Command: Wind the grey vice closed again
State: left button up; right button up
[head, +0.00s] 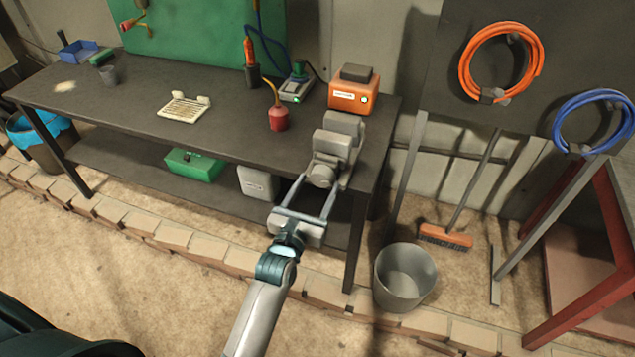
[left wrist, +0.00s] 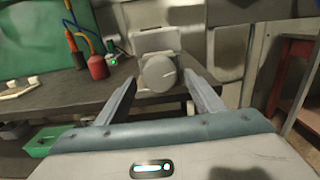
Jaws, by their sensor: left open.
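The grey vice (head: 337,142) stands on the right end of the dark workbench, near its front edge. A round grey knob or hub (head: 321,175) faces forward on it. My left gripper (head: 316,180) is open, its two long fingers pointing at the vice's front. In the left wrist view the round front part (left wrist: 158,73) shows between and beyond the fingertips (left wrist: 163,84), with a thin pale line on its face. I see no contact between fingers and vice. My right gripper is not in view.
An orange box (head: 354,97) stands behind the vice on the workbench (head: 225,128). A red oil can (head: 278,119) and a soldering station (head: 295,88) stand to its left. A grey bucket (head: 404,278) and a broom (head: 446,236) are on the floor at right.

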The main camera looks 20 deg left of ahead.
pick_arm(q)
jog(key=shift+w, duration=0.55)
jog(key=c, duration=1)
jog(key=shift+c, duration=0.2)
